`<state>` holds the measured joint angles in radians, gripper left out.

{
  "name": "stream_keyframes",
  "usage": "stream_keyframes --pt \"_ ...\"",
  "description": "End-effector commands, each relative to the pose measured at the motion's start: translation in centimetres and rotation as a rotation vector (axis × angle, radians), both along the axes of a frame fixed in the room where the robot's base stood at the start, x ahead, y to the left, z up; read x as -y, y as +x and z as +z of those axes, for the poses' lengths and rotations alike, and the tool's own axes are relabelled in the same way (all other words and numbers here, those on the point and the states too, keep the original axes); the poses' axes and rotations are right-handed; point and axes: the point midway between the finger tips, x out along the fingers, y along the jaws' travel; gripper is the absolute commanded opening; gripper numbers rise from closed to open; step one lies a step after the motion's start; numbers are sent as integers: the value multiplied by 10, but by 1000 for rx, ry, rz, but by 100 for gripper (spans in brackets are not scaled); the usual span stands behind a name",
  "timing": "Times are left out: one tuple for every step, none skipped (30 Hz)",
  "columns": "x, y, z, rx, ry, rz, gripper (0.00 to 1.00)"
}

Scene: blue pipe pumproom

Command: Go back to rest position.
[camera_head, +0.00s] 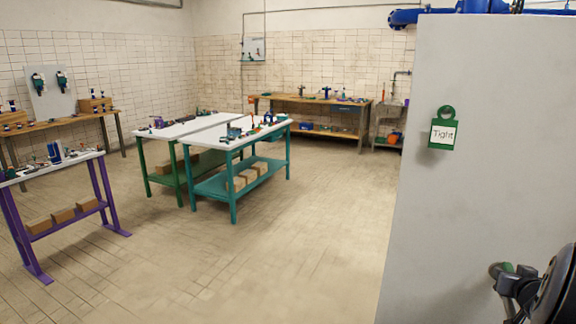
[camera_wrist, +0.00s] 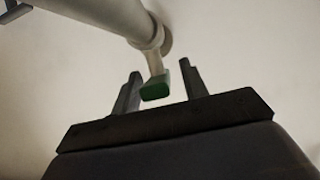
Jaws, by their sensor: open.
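My gripper (camera_wrist: 158,68) is open in the wrist view, its two dark fingers spread apart. A green block-like end (camera_wrist: 155,88) on a short pale stem shows between the fingers. I cannot tell whether either finger touches it. The stem comes off a thick pale pipe (camera_wrist: 110,18) that meets the wall. In the head view, dark parts of my arm (camera_head: 555,290) show at the lower right corner, close to the grey wall (camera_head: 470,220). A small grey fitting shows beside them; its details are too small to tell.
A green tag reading "Tight" (camera_head: 443,134) hangs on the grey wall. A teal-legged table (camera_head: 235,134), a green-legged table (camera_head: 160,130) and a purple-legged table (camera_head: 50,168) stand to the left. A wooden bench (camera_head: 315,99) is at the back. The tiled floor (camera_head: 260,260) is clear in front.

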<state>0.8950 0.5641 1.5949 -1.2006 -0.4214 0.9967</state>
Motion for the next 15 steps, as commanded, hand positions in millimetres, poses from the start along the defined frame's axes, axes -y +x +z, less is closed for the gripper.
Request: stream_keyframes --pt "-2 -5 4 1 -1 -2 42" --pt "-4 -8 6 1 -2 -2 42" --pt "-6 -13 8 0 -1 -3 42" --pt "-8 -18 11 1 -2 -3 42" --pt "-10 -22 13 1 -2 -3 42" --pt "-13 -28 16 1 -2 -3 42" --pt "-16 -33 18 1 -2 -3 42" --pt "-18 -37 20 0 -2 -2 42" --pt "-21 -44 23 0 -2 -4 42" --pt "-23 -48 25 1 -2 -4 42" --pt "-26 -53 27 1 -2 -3 42" --pt "-29 -59 30 1 -2 -3 42" --pt "-31 -64 32 0 -1 -3 42" --pt "-33 -68 34 0 -2 -4 42" --pt "-37 -74 37 0 -2 -4 42"
